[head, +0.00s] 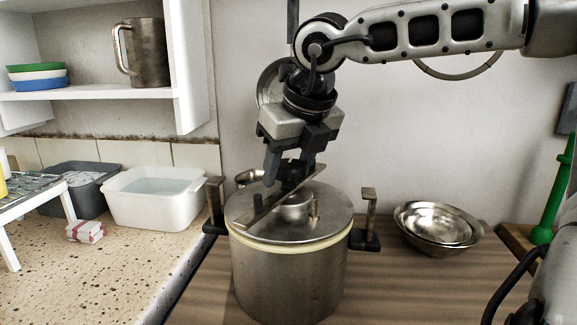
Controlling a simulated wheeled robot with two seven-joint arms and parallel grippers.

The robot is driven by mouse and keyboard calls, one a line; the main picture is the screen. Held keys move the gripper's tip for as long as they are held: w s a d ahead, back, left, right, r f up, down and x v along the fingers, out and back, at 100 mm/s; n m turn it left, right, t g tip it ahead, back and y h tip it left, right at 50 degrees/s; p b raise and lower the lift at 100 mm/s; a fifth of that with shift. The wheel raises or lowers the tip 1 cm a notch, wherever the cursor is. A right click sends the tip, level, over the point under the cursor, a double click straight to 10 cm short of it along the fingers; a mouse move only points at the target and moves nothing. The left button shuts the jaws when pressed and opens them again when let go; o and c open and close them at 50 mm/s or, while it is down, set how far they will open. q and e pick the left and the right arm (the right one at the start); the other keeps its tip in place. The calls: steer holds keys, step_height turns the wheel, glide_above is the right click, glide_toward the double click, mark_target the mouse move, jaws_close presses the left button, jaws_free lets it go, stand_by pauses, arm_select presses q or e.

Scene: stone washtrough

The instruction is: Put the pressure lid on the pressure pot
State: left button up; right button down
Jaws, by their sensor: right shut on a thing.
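The pressure pot (288,284) is a tall steel cylinder standing on the wooden counter, with a dark bracket at each side. The pressure lid (332,213), a flat steel disc with a crossbar, a central boss and a small post, lies level over the pot's mouth. A pale yellow ring shows between lid and pot; I cannot tell whether the lid is fully seated. My right gripper (288,172) comes down from above and is shut on the lid's crossbar, near the centre. Its fingertips partly hide the grip. My left gripper is not in view.
Nested steel bowls (438,226) stand right of the pot, beside a green bottle-like object (556,190). At left are a white basin (152,199) of water, a grey tub (75,188) and a red-and-white bundle (85,231). A shelf holds a metal mug (149,53).

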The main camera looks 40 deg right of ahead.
stand_by(0.4)
stand_by(0.3)
steer(key=c, duration=0.7)
jaws_free()
steer(key=o, duration=0.6)
steer(key=shift+f, duration=0.15)
steer(key=shift+c, duration=0.2)
steer(key=shift+r+p, duration=2.2)
steer(key=shift+r, duration=1.35)
